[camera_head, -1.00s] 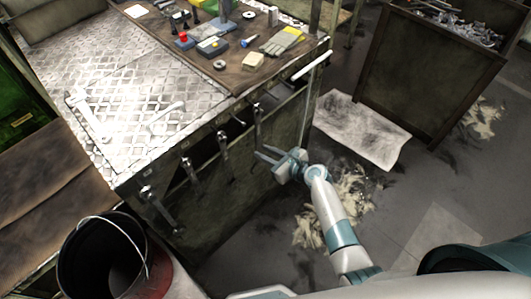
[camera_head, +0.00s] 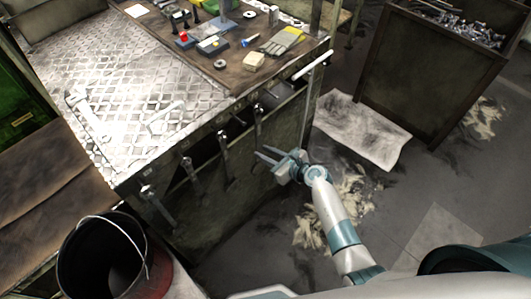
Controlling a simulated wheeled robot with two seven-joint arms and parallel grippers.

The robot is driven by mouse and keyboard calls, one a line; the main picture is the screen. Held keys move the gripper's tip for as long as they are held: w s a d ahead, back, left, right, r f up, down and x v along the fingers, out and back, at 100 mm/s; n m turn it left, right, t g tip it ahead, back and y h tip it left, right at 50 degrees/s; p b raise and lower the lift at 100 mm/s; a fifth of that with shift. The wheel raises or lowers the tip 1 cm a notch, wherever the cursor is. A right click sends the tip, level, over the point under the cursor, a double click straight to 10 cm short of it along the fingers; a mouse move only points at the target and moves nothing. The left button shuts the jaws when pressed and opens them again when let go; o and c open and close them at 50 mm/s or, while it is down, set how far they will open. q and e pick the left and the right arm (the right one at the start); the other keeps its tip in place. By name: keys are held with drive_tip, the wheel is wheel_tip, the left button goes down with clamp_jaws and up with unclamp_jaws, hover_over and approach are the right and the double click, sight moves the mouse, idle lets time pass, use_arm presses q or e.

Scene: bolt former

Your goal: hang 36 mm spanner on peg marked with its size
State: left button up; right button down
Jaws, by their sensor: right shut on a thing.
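My right gripper (camera_head: 268,156) is beside the front of the workbench, at the lower end of the rightmost hanging spanner (camera_head: 257,128). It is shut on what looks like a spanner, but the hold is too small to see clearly. More spanners hang along the bench front: one (camera_head: 225,156), another (camera_head: 190,173) and the leftmost one (camera_head: 158,205). Two lie on the bench's metal top: a long one (camera_head: 90,117) at the left and a shorter one (camera_head: 165,118). Size marks on the pegs cannot be read. My left gripper is not in view.
The workbench (camera_head: 130,60) has a brown mat (camera_head: 240,75) with gloves and small tools. A bucket (camera_head: 75,255) stands at the lower left. A dark bin of metal parts (camera_head: 420,75) stands at the upper right. A white sheet (camera_head: 362,130) lies on the floor.

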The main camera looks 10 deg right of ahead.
drive_tip(key=shift+w+r, duration=0.1)
drive_tip(key=shift+r, duration=0.05)
drive_tip(key=c, duration=1.4)
unclamp_jaws()
drive_tip(key=shift+f, duration=0.2)
drive_tip(key=b+v, duration=0.1)
drive_tip(key=v, duration=1.6)
drive_tip(key=shift+s+r, duration=0.2)
drive_tip(key=shift+s, duration=0.1)
